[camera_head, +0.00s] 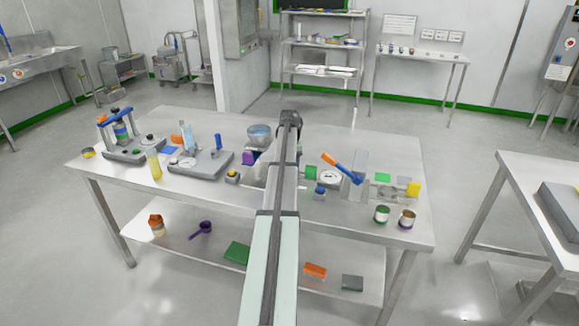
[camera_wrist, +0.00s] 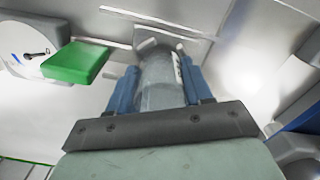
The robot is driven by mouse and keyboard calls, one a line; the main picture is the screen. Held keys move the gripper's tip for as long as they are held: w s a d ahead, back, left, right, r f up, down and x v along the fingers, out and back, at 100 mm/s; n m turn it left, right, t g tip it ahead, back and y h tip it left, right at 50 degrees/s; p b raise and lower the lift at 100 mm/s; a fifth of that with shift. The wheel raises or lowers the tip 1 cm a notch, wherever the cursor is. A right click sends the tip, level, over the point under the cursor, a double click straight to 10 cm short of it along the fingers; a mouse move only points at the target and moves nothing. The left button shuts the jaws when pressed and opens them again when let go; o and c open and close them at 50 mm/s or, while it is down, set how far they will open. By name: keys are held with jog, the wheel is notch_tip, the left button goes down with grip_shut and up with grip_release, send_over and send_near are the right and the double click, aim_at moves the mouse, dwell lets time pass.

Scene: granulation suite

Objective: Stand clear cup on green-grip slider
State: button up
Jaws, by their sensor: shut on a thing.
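My gripper (camera_wrist: 160,72) shows in the wrist view with its two blue fingers on either side of a clear, greyish cup (camera_wrist: 162,88). It is shut on this cup, which has pale marks on its right side. A green block (camera_wrist: 78,62), possibly the slider's green grip, lies left of the cup and apart from it, next to a white round dial. A green block (camera_head: 310,173) also shows in the head view beside a white dial (camera_head: 330,177). I cannot tell whether the cup touches anything below.
The back right of the tabletop is fairly clear.

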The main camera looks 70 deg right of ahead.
jog(key=shift+f, duration=0.45)
dwell(1.1)
jog(key=o, duration=1.2)
jog(key=shift+a, duration=0.15)
jog(key=shift+c, duration=0.2)
jog(key=shift+o, duration=1)
jog(key=shift+o, duration=0.2)
jog(key=shift+r, duration=4.05)
